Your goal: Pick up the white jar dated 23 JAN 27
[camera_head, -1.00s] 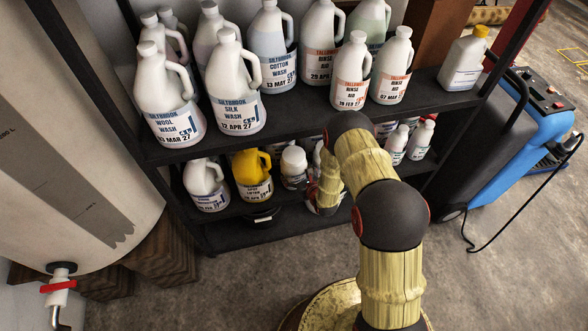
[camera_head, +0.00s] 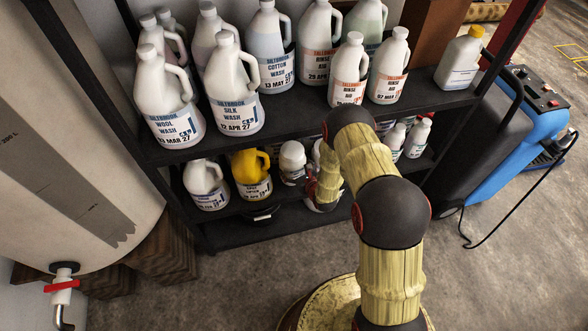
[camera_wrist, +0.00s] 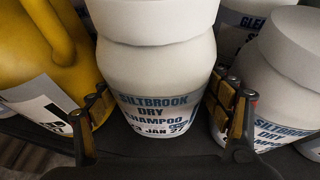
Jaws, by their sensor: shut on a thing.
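The white jar (camera_wrist: 157,75) stands upright in the middle of the wrist view. Its label reads SILTBROOK DRY SHAMPOO with a date ending 3 JAN 27; the first digit is hard to make out. My gripper (camera_wrist: 165,112) is shut on it, one finger on each side. In the head view the jar (camera_head: 292,156) shows on the lower shelf level, right of a yellow jug (camera_head: 250,172). My gripper's fingers are largely hidden there. I cannot tell whether the jar's base touches the shelf.
A similar white Siltbrook jar (camera_wrist: 270,90) stands close on the right, with another white container (camera_wrist: 245,20) behind. The yellow jug (camera_wrist: 40,60) is close on the left. The upper shelf (camera_head: 300,125), full of white jugs, lies above. A blue machine (camera_head: 520,130) stands right.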

